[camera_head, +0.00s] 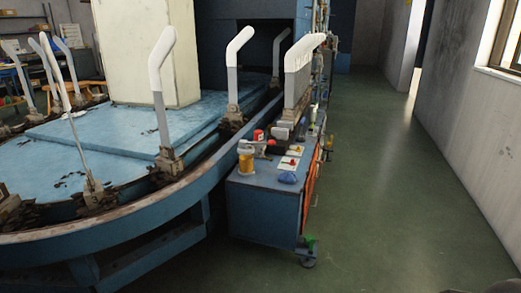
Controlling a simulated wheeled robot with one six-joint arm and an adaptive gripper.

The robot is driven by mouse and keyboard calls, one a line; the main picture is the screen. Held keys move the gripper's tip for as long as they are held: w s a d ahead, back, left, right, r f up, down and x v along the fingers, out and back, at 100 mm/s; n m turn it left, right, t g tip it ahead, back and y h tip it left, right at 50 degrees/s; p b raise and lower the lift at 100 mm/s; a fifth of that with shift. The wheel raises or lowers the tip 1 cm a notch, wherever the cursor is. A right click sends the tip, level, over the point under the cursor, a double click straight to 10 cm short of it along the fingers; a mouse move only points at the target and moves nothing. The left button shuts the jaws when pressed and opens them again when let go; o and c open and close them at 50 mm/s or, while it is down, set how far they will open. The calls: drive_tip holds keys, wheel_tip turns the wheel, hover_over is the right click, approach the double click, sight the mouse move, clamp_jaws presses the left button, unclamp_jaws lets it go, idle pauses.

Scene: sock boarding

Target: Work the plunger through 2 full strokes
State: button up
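I cannot clearly make out a plunger at this distance.
A blue lump (287,178) and small cards (289,160) share the cabinet top. Left stands a round blue machine (110,135) with several upright white-tipped forms (161,75). The green floor (390,190) is open on the right, up to a grey wall (455,110).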

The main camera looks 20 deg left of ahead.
clamp_jaws()
idle(1.0)
